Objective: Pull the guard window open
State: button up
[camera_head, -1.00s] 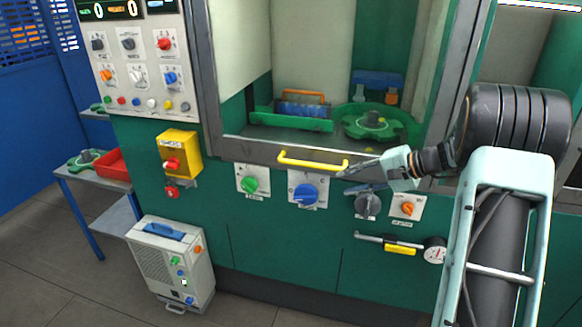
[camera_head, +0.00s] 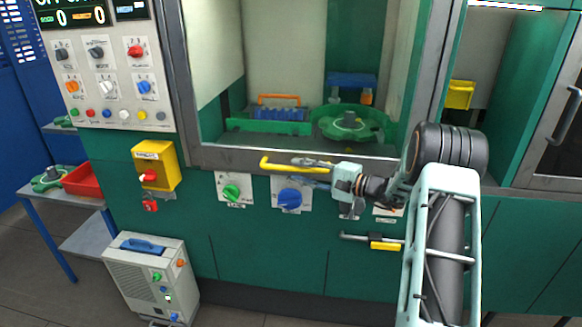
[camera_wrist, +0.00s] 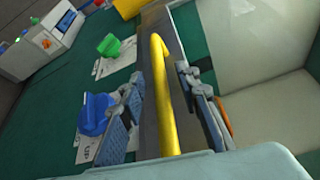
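The guard window (camera_head: 222,157) is a large clear pane in a grey metal frame on the green machine, and it covers the work space. Its yellow bar handle (camera_head: 277,165) runs along the bottom frame rail; the handle also shows in the wrist view (camera_wrist: 162,100). My gripper (camera_head: 308,170) is at the right part of the handle. In the wrist view my gripper (camera_wrist: 161,80) is open, with one finger on each side of the bar. Gaps show between the bar and both fingers. The right end of the handle is hidden by my gripper.
Below the handle, a green knob (camera_head: 232,192) and a blue knob (camera_head: 289,199) stick out of the panel close to my gripper. A yellow switch box (camera_head: 155,166) is at the left. A portable unit (camera_head: 151,277) stands on the floor.

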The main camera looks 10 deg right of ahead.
jog(key=shift+x, duration=1.7)
grip_shut()
